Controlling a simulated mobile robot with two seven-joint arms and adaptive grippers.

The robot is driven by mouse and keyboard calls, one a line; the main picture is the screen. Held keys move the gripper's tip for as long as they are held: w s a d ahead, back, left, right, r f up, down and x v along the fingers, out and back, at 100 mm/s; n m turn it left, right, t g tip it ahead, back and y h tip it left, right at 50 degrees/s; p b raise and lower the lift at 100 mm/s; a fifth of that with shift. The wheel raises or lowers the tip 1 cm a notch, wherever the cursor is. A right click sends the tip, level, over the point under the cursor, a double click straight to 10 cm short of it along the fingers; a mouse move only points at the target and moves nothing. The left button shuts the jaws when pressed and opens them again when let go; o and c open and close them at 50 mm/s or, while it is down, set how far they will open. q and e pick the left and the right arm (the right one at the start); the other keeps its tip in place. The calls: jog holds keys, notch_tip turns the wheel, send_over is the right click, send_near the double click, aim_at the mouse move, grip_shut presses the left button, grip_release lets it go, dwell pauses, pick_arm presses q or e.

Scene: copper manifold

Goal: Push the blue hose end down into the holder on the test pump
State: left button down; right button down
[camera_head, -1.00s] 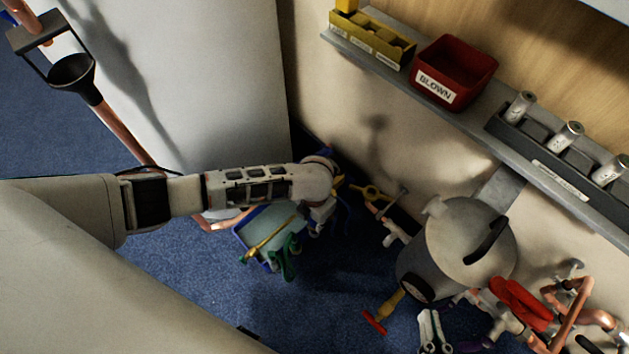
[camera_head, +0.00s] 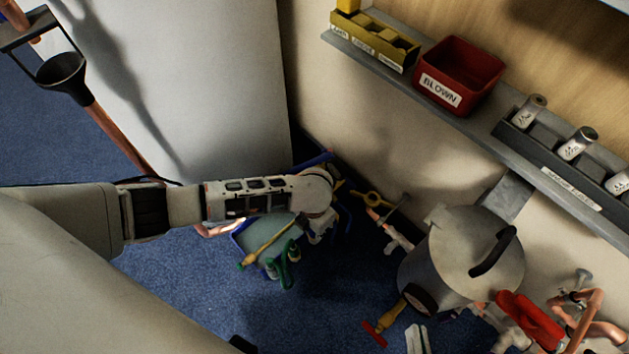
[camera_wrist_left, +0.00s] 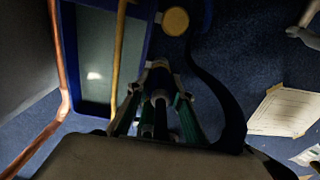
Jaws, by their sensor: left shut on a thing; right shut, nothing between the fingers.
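The test pump is a blue-rimmed tank (camera_head: 236,240) on the floor, with a brass-coloured bar (camera_head: 268,243) across it; the tank also shows in the left wrist view (camera_wrist_left: 148,40). My left gripper (camera_head: 316,236) points down at the tank's right side, partly hidden under my wrist. In the wrist view, its green-sided fingers (camera_wrist_left: 158,85) are shut on the blue hose end, mostly hidden between them. The blue hose (camera_wrist_left: 228,105) curves down to the right; it also shows by my wrist (camera_head: 347,215). The holder cannot be made out.
A grey lidded pot (camera_head: 455,262) stands to the right, near copper pipework (camera_head: 590,305) and a red-handled part (camera_head: 528,318). Papers (camera_wrist_left: 285,110) lie on the blue carpet. A shelf (camera_head: 470,125) runs along the wall.

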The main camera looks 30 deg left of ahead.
pick_arm(q)
jog(key=shift+f, duration=0.1)
dwell(0.8)
jog(key=shift+f+b, duration=0.3)
jog(key=shift+f, duration=0.45)
dwell(0.5)
jog(key=c, duration=1.7)
grip_release()
